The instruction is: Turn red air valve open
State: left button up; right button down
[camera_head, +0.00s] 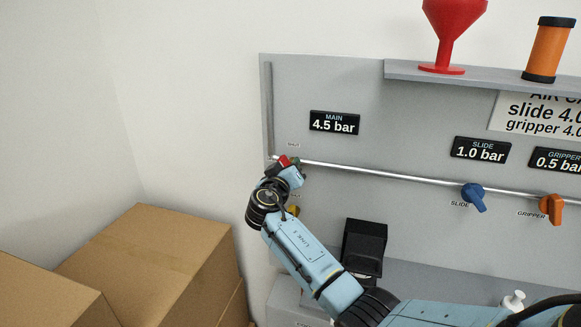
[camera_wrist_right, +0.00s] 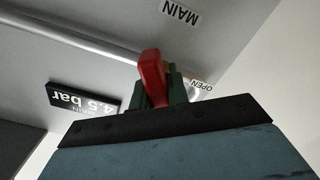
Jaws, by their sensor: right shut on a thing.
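The red air valve (camera_head: 284,161) sits at the left end of the metal pipe on the grey panel, below the MAIN 4.5 bar display (camera_head: 334,122). My right gripper (camera_head: 294,167) is at the valve and hides most of it in the head view. In the right wrist view the red handle (camera_wrist_right: 153,77) stands between the green fingers of my right gripper (camera_wrist_right: 160,88), which are shut on it. An OPEN label (camera_wrist_right: 201,85) shows beside the handle, and a MAIN label (camera_wrist_right: 180,12) lies further off. My left gripper is not in view.
A blue SLIDE valve (camera_head: 474,197) and an orange GRIPPER valve (camera_head: 552,208) are on the pipe to the right. A shelf (camera_head: 480,77) above holds a red funnel (camera_head: 452,25) and an orange cylinder (camera_head: 549,50). Cardboard boxes (camera_head: 150,255) stand at the lower left.

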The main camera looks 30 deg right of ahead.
jog(key=n, duration=0.2)
jog(key=shift+n+p, duration=0.35)
jog(key=shift+n, duration=0.05)
jog(key=n+p, duration=0.1)
jog(key=n, duration=0.2)
jog(key=shift+n, duration=0.3)
jog(key=n+p, duration=0.2)
jog(key=n, duration=0.1)
jog(key=shift+f+n, duration=0.1)
jog(key=shift+n, duration=0.6)
pick_arm(q)
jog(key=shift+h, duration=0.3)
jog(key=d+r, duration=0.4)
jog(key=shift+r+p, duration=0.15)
jog(key=shift+p, duration=0.15)
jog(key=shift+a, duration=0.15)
pick_arm(e)
jog(key=shift+n, duration=0.3)
jog(key=c, duration=1.4)
grip_release()
jog(key=shift+o, duration=0.2)
